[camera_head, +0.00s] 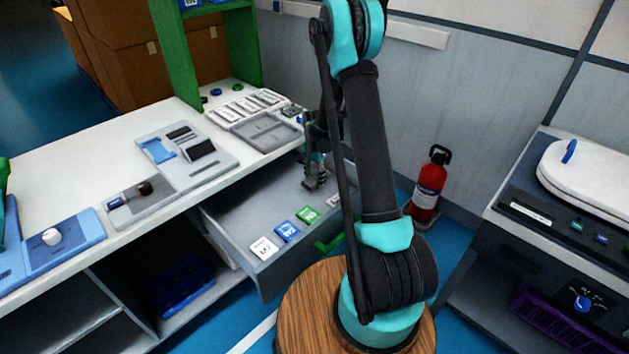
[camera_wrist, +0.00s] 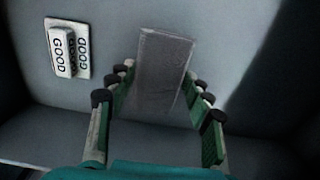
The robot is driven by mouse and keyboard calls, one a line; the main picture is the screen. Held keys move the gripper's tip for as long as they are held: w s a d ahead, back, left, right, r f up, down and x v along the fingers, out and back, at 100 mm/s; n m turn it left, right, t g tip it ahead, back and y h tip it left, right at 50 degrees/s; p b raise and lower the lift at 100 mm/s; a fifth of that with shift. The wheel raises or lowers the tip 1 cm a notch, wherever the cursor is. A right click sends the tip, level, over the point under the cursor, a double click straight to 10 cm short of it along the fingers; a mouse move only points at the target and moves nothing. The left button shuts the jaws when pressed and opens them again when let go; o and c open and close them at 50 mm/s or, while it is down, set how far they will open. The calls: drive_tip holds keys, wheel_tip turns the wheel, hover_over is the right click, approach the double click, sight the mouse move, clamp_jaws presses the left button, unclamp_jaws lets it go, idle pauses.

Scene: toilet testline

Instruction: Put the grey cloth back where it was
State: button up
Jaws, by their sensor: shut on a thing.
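The grey cloth (camera_wrist: 165,58) shows in the wrist view as a flat, roughly rectangular grey piece between my finger tips. My gripper (camera_wrist: 160,80) has its green-padded fingers on both sides of it and is shut on it. In the head view my gripper (camera_head: 314,182) points down into the open grey drawer (camera_head: 240,213), near its back right. The cloth cannot be made out there, and my arm hides part of the drawer. I cannot tell whether the cloth touches the drawer floor.
White, blue and green cards (camera_head: 287,231) lie along the drawer's front. A white GOOD block (camera_wrist: 62,50) lies left of the cloth in the wrist view. The white worktop (camera_head: 70,190) carries trays and fixtures. A red fire extinguisher (camera_head: 428,187) stands beyond my arm.

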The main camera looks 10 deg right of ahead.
sight(315, 178)
drive_tip(key=shift+f, duration=0.75)
drive_tip(key=o, duration=1)
drive_tip(key=shift+f, duration=0.1)
wheel_tip(315, 178, up, 12)
drive_tip(key=f, duration=0.1)
drive_tip(key=s+d+r+n+t, duration=0.2)
drive_tip(key=s+r+n, duration=0.45)
drive_tip(key=s, duration=0.75)
drive_tip(key=s+d+n+t, duration=0.2)
drive_tip(key=s+n, duration=0.2)
drive_tip(key=s, duration=1.2)
drive_tip(key=shift+s+r, duration=0.15)
drive_tip(key=shift+s, duration=0.05)
